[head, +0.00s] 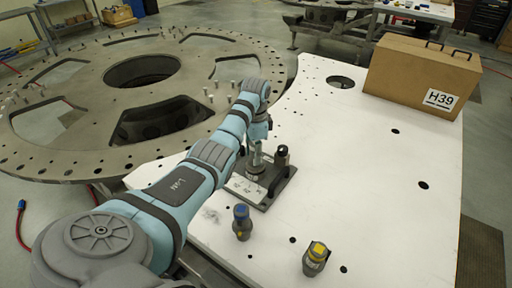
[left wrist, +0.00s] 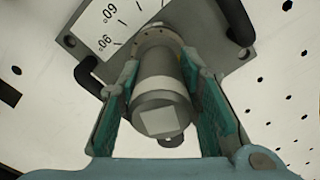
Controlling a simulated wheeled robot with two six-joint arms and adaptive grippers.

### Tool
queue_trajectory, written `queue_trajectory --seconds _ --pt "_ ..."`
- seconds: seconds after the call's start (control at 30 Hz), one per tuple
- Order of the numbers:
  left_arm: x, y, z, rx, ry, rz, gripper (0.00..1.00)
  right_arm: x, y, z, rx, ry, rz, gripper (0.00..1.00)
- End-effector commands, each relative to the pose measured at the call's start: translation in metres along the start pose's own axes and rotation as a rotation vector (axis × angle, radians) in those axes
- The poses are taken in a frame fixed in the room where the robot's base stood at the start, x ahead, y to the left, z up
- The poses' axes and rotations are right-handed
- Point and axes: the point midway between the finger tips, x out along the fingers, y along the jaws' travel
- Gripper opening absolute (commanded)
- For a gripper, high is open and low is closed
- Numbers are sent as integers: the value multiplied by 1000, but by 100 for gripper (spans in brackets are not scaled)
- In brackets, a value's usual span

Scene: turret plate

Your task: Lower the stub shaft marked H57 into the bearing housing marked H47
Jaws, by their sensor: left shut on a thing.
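My left gripper (head: 257,146) is over the grey fixture plate in the middle of the white table. In the left wrist view the left gripper (left wrist: 163,88) is shut on a grey stub shaft (left wrist: 160,82) with a square near end and a pale band. The shaft's far end is at a round flanged housing (left wrist: 158,37) on the plate; I cannot tell how far it is inside. The housing's base plate (head: 268,201) carries an angle scale and dark handles. No H57 or H47 mark is readable. My right gripper is not in view.
A black-topped post (head: 282,156) stands close beside the shaft. A blue-topped part (head: 242,222) and a yellow-topped part (head: 316,258) stand on the white table (head: 390,220) in front. A cardboard box marked H39 (head: 415,80) is at the back right. A large ring plate (head: 60,120) lies left.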

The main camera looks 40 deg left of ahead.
Motion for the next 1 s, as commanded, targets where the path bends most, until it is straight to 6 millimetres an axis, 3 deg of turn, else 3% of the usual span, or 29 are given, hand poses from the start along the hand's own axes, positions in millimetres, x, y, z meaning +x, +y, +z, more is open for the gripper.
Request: queue_trajectory --seconds 0.43,0.47,0.57,1.0 --pt "-1 0 0 0 1 -1 0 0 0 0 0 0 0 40" --pt "-1 0 0 0 1 -1 36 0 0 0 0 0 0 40" --pt "-1 0 0 0 1 -1 52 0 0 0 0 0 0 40" --pt "0 0 0 0 0 0 55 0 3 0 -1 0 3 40"
